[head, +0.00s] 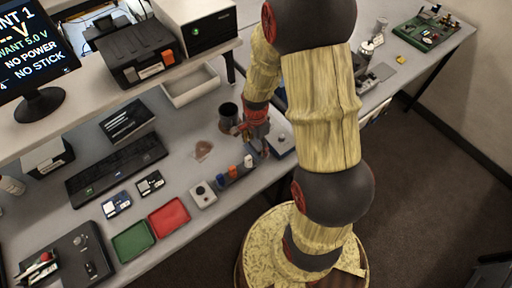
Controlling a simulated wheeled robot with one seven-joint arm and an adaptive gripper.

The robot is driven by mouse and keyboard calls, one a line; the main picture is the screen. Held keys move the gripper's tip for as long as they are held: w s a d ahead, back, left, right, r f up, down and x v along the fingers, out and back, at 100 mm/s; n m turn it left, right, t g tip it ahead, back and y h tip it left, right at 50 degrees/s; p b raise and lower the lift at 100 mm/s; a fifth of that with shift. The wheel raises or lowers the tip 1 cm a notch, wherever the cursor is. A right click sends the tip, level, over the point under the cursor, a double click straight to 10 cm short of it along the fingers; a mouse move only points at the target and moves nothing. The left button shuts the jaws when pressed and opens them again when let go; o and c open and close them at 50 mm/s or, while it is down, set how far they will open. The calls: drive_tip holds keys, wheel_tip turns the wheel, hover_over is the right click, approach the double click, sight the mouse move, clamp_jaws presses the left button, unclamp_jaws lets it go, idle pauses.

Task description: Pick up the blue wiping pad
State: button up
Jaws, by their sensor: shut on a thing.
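My gripper (257,134) is low over the right part of the bench, beside the dark cup and just behind the small rack. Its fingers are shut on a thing. A small bluish patch (254,153) at the fingertips looks like the blue wiping pad, but the fingers hide most of it. I cannot tell whether it touches the bench. A brown spill (203,150) lies on the bench to the left of the gripper.
A dark cup (228,115) stands left of the gripper. A rack (236,175) with coloured pieces and a white box with a knob (203,195) are in front. A white tray (190,86) is behind. Red (169,217) and green (133,242) trays lie front left.

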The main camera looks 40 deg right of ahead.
drive_tip(key=s+r+p, duration=0.2)
drive_tip(key=s+r, duration=0.8)
drive_tip(key=s, duration=0.4)
drive_tip(key=shift+a+r, duration=0.35)
drive_tip(key=shift+a, duration=0.1)
drive_tip(key=o, duration=0.5)
drive_tip(key=shift+c, duration=1)
